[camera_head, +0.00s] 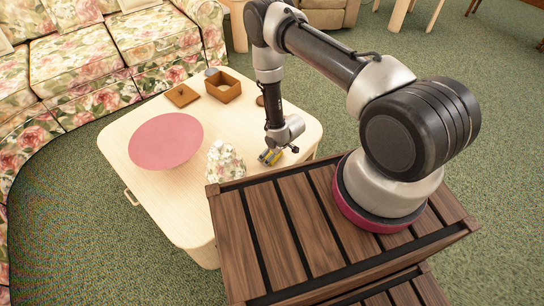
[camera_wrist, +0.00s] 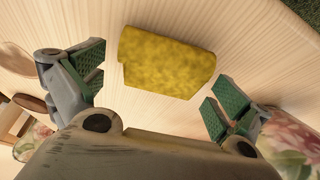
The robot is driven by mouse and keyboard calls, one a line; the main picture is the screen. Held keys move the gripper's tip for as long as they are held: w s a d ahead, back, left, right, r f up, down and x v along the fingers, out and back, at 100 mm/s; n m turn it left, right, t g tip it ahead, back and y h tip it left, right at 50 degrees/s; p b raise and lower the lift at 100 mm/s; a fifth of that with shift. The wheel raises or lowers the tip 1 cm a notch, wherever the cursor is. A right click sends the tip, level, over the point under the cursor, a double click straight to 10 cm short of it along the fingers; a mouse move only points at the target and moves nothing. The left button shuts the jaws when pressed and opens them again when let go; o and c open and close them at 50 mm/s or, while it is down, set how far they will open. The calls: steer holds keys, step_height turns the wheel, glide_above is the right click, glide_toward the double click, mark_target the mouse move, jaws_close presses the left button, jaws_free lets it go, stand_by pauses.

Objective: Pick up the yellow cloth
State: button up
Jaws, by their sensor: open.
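The yellow cloth (camera_wrist: 168,62) lies on the pale wooden table (camera_wrist: 270,40), seen in the wrist view as a mottled yellow, roughly rectangular piece. My gripper (camera_wrist: 152,92) is open, with a green-padded finger on either side of the view and the cloth ahead, between and just beyond the fingertips. No finger visibly touches it. In the head view my gripper (camera_head: 270,157) is low over the right part of the table (camera_head: 150,190). A small patch of yellow shows there, and the gripper partly hides that spot.
A pink round plate (camera_head: 166,141), a floral rounded object (camera_head: 225,162), a wooden box (camera_head: 223,87) and a flat wooden piece (camera_head: 182,96) are on the table. The floral object is close beside my gripper. A floral sofa (camera_head: 90,60) stands behind.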

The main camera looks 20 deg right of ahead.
steer(key=shift+f, duration=0.2)
steer(key=c, duration=0.9)
steer(key=shift+r, duration=0.1)
step_height(320, 180, up, 10)
steer(key=shift+f, duration=0.1)
